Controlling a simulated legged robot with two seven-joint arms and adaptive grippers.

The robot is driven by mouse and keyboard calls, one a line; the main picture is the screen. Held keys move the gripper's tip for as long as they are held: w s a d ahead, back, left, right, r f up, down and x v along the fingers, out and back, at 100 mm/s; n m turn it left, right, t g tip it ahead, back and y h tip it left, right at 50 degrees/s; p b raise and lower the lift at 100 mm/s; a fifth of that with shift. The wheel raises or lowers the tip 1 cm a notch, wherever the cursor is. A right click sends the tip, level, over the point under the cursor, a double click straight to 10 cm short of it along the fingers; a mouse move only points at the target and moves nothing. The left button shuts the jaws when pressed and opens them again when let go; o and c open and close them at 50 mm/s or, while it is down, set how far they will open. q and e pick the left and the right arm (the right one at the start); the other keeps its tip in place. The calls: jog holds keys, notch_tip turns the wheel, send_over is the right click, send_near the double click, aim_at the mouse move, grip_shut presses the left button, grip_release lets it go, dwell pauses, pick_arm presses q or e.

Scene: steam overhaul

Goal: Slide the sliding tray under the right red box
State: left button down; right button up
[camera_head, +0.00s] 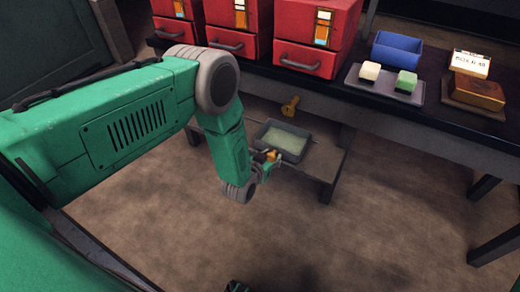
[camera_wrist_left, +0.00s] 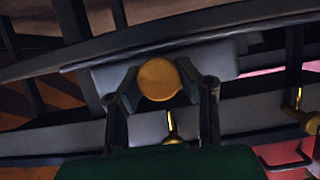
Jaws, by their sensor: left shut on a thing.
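The sliding tray (camera_head: 305,158) is a shallow grey tray with a pale green inside. It sits low, under the black bench top and below the right red box (camera_head: 309,60), partly on a low grey shelf. My left gripper (camera_head: 267,158) is at the tray's near left edge, shut on its round brass knob (camera_wrist_left: 159,79). The wrist view shows one finger on each side of the knob, with the grey tray body (camera_wrist_left: 222,60) behind. A small dark and green piece at the head view's bottom edge may be my right gripper (camera_head: 236,287); its fingers cannot be made out.
Two more red boxes (camera_head: 237,48) stand to the left. Another brass knob (camera_head: 290,106) shows behind the tray. A blue bin (camera_head: 397,50), a grey tray with two blocks (camera_head: 380,88) and a brown block (camera_head: 477,91) lie on the bench. Brown floor in front is clear.

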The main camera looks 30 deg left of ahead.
pick_arm(q)
jog(key=shift+s+d+f, duration=0.25)
jog(key=shift+d, duration=0.1)
jog(key=shift+s+f, duration=0.15)
jog(key=shift+d, duration=0.75)
jog(key=c, duration=1.6)
grip_release()
jog(key=shift+d, duration=0.15)
jog(key=o, duration=0.5)
jog(key=shift+a+r, duration=0.2)
jog(key=shift+a, duration=0.25)
pick_arm(e)
jog(key=shift+s+a+r, duration=0.1)
jog(key=shift+a+r, duration=0.3)
jog(key=shift+a, duration=0.4)
pick_arm(q)
jog(key=v, duration=1.1)
jog(key=shift+s, duration=0.35)
pick_arm(e)
jog(key=shift+d, duration=0.15)
